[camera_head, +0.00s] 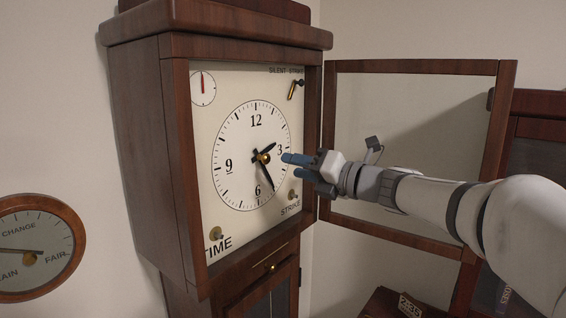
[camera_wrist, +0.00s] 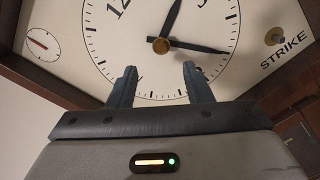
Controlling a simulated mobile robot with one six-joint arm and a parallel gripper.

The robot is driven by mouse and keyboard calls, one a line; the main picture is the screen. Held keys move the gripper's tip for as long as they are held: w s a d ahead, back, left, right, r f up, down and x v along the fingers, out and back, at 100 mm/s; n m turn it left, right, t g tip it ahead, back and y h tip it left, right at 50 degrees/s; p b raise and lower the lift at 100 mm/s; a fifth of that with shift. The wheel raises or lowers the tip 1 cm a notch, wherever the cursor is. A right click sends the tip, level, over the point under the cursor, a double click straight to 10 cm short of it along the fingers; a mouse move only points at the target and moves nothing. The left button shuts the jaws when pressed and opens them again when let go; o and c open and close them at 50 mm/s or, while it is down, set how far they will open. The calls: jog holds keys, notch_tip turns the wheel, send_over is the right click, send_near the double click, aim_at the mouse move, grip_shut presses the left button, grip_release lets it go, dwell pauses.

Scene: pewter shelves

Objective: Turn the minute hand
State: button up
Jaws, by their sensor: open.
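The white clock dial (camera_head: 235,150) sits in a dark wooden case. Its long black minute hand (camera_head: 268,175) points down and slightly right, near the 5 position. The shorter hour hand (camera_head: 266,150) points up and right, near 2. A brass hub (camera_head: 264,158) is at the centre. My gripper (camera_head: 287,158) is in front of the dial's right side, near the 3. In the wrist view my gripper (camera_wrist: 159,68) is open and empty, with its fingers apart below the hub. The minute hand (camera_wrist: 200,48) runs right from the hub, beyond the right fingertip; I see no contact.
The glazed door (camera_head: 420,66) stands open to the right, with my arm in front of it. A small red-handed dial (camera_head: 203,88), a lever (camera_head: 296,88) and winding knobs (camera_head: 215,233) are on the face. A round weather dial (camera_head: 35,245) hangs at the left.

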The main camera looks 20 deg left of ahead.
aim_at(268, 159)
jog(key=p+x, duration=0.2)
jog(key=x, duration=0.5)
jog(key=shift+c, duration=0.2)
grip_shut()
